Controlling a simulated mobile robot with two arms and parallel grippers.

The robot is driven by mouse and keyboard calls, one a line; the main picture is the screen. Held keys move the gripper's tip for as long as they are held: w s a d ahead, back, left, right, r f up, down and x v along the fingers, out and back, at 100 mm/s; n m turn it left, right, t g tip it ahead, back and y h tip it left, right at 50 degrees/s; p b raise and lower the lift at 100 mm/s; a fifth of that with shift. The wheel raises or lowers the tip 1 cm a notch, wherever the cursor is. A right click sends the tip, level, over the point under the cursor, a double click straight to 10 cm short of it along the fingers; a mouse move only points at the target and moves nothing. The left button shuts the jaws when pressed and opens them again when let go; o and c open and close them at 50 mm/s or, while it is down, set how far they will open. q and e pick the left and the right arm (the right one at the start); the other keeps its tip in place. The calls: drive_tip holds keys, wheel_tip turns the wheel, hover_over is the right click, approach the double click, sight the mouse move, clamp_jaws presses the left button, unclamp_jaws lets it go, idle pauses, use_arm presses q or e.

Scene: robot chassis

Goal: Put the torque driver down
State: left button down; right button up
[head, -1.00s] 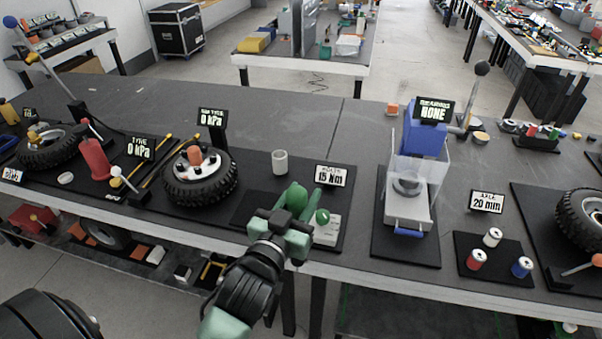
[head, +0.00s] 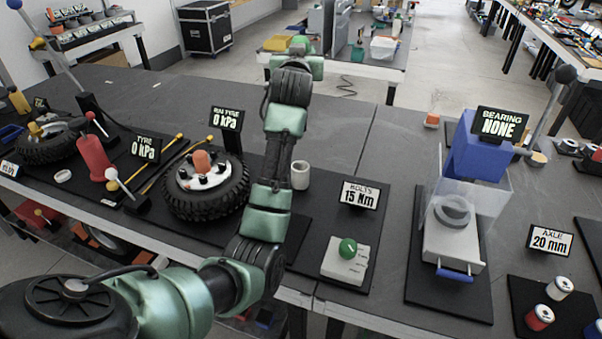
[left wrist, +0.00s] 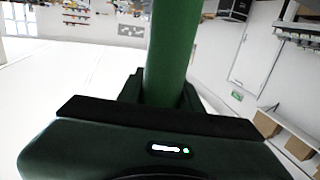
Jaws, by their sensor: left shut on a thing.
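In the left wrist view a green cylinder, apparently the torque driver (left wrist: 168,45), stands up between the dark jaws of my left gripper (left wrist: 163,95), which is shut on it. In the head view my left arm reaches up and away over the bench, its upper end in front of the back aisle. The white torque setter (head: 344,265) with a green knob sits on the black mat right of the arm, before the 15 Nm sign (head: 360,194). My right gripper is not in view.
A pale cup (head: 300,175) stands close to the right of my arm. A tyre (head: 206,188) on the mat is to the left. The blue and clear press (head: 455,220) stands to the right. The dark bench top (head: 345,120) behind the mat is clear.

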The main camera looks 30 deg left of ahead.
use_arm(q)
wheel_tip(320, 180, down, 19)
drive_tip(key=shift+p, duration=0.35)
drive_tip(key=shift+f, duration=0.1)
drive_tip(key=c, duration=1.1)
unclamp_jaws()
drive_tip(key=shift+s+f, duration=0.1)
drive_tip(key=shift+f, duration=0.05)
drive_tip(key=shift+o, duration=0.8)
drive_tip(key=shift+s+d, duration=0.1)
drive_tip(key=v, duration=1.2)
drive_tip(key=shift+b, duration=0.4)
